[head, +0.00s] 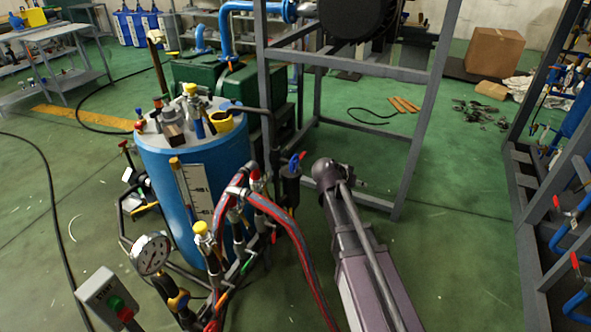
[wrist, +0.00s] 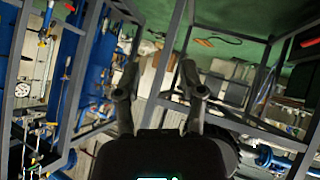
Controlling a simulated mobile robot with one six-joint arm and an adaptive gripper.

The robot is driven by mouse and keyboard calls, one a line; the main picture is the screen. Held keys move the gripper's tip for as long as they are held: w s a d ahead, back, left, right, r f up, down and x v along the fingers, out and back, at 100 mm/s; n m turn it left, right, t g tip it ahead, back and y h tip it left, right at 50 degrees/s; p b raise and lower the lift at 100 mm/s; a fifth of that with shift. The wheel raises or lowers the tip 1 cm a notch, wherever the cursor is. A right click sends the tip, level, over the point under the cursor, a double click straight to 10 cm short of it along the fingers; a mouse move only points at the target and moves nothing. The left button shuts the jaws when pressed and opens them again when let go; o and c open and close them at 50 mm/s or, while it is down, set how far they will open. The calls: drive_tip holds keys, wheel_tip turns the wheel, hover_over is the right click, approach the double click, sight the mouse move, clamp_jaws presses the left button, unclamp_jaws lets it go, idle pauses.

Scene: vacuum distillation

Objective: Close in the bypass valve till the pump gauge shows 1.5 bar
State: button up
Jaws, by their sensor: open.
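A round white-faced gauge (head: 152,254) stands at the lower left in the head view, in front of the blue tank (head: 165,185). Its needle is too small to read. Several small valves sit on the pipework beside the tank, among them a yellow-capped one (head: 202,229) and one with a blue handle (head: 295,162). I cannot tell which is the bypass valve. My gripper (wrist: 160,75) is open and empty in the wrist view, its fingers apart and touching nothing. In the head view my arm rises right of the pipework; the gripper cannot be made out there.
A grey box with red and green buttons (head: 108,298) stands left of the gauge. Red-blue hoses (head: 290,228) arch between the pipework and my arm. A grey steel frame (head: 415,125) stands behind, a pipe rack (head: 522,215) at right.

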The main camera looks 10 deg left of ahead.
drive_tip(key=w+a+f+t+b, duration=0.2)
drive_tip(key=w+a+t+b, duration=0.1)
drive_tip(key=w+a+b, duration=0.25)
drive_tip(key=w+a+f+t+b, duration=0.3)
drive_tip(key=w+a+b, duration=0.1)
drive_tip(key=a, duration=0.2)
drive_tip(key=t+y+b, duration=0.1)
drive_tip(key=t+b, duration=0.3)
drive_tip(key=b, duration=0.3)
approach(291, 161)
drive_tip(key=x, duration=0.5)
drive_tip(key=shift+w+d, duration=0.1)
drive_tip(key=shift+w, duration=0.1)
drive_tip(key=shift+w, duration=0.1)
drive_tip(key=shift+x, duration=3.7)
clamp_jaws()
